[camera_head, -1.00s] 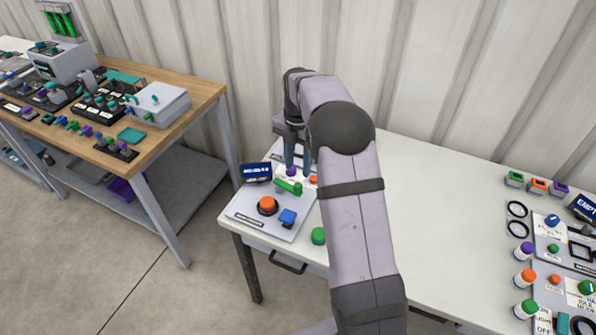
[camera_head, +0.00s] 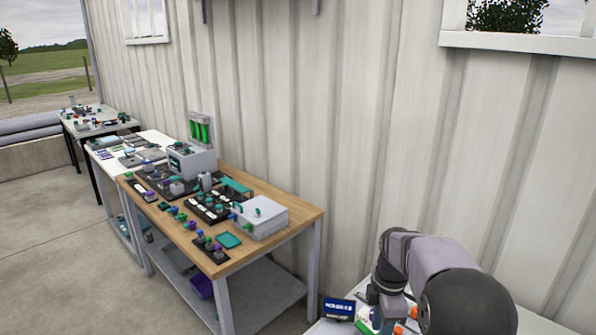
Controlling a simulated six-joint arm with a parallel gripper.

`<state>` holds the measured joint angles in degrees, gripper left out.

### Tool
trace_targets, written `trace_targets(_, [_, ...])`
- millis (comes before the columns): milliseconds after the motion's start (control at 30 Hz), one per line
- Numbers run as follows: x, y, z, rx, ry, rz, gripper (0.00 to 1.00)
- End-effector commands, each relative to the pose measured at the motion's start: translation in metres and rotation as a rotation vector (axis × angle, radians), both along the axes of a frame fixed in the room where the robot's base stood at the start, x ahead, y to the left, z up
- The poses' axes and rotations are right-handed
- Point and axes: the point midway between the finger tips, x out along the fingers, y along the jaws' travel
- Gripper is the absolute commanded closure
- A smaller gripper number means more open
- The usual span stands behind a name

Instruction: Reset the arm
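My arm (camera_head: 430,262) shows at the lower right, bent over the left end of the white table (camera_head: 535,322). My gripper sits low under the wrist, mostly hidden by my own arm and cut by the bottom edge. Whether its fingers are open or shut does not show. Beside it on the table are a dark blue display with white text (camera_head: 339,308) and small orange, green and blue parts of a control panel, partly hidden.
A wooden-topped bench (camera_head: 290,219) with a grey box (camera_head: 262,217), a grey machine with green tubes (camera_head: 192,160) and several small coloured parts stands to the left. More tables stand beyond it. A ribbed wall (camera_head: 370,130) runs behind. Open floor (camera_head: 60,260) lies at the left.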

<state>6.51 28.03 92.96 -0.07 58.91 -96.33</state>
Motion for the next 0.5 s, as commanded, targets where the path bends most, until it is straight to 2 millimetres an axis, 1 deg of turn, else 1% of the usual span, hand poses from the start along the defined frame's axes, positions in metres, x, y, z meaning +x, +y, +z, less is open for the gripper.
trace_targets(33, [-0.015, 0.006, 0.003, 0.000, 0.000, -0.099, 0.64])
trace_targets(233, [-0.071, 0.024, 0.003, 0.001, -0.003, -0.529, 0.64])
trace_targets(500, [-0.154, 0.041, -0.007, 0.002, -0.003, -1.092, 0.64])
